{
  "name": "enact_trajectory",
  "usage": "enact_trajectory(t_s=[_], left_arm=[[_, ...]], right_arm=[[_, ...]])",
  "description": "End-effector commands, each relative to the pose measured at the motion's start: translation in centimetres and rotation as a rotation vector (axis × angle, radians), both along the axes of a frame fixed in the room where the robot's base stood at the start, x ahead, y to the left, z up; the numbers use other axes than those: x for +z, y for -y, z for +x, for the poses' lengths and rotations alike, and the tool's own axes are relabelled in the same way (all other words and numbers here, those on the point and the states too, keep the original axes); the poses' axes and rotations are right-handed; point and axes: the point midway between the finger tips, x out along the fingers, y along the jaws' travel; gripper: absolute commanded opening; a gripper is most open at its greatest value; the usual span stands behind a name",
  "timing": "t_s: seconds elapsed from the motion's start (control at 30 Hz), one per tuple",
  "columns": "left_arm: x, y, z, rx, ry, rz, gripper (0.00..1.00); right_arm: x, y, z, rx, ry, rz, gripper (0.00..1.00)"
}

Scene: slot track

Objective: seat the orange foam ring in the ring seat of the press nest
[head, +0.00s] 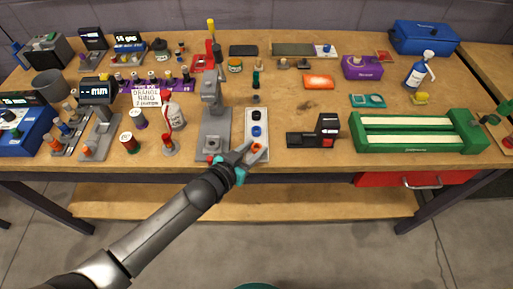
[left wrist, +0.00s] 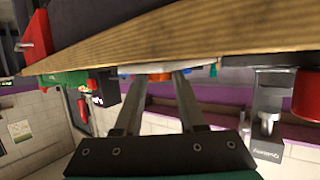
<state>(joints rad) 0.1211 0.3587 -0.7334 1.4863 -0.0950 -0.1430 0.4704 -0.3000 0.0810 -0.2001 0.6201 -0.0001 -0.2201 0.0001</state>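The orange foam ring (head: 257,147) is at the near end of a pale strip (head: 263,115), which also carries a blue ring and a dark ring. My left gripper (head: 251,152) reaches over the strip's near end with its fingers around the orange ring. The ring appears still at strip level. The grey press (head: 212,92) stands just left of the strip, with its nest (head: 212,145) at the base. My right gripper is not in view.
A black device (head: 315,136) stands right of the strip, and a green tray (head: 420,133) farther right. The table's front edge (head: 320,163) runs close below my gripper.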

Motion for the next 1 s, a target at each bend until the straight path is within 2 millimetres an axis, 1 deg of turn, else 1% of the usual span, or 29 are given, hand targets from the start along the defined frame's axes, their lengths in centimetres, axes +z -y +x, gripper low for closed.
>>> enact_trajectory(t_s=[0.1,0.4,0.43,0.47,0.87,1.0], left_arm=[[0.04,0.0,0.0,0.0,0.0,0.0,0.39],[0.05,-0.03,-0.02,0.0,0.001,-0.001,0.05],[0.05,-0.03,-0.02,0.0,0.0,0.0,0.01],[0.05,-0.03,-0.02,0.0,0.001,-0.001,0.0],[0.11,-0.04,-0.02,0.0,0.001,-0.001,0.0],[0.72,-0.04,0.0,0.0,0.002,0.0,0.0]], right_arm=[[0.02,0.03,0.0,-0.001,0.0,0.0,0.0],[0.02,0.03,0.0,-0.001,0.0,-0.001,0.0],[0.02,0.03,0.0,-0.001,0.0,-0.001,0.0],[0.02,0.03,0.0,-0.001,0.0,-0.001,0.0],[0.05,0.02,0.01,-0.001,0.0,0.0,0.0],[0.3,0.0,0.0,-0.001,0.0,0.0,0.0]])
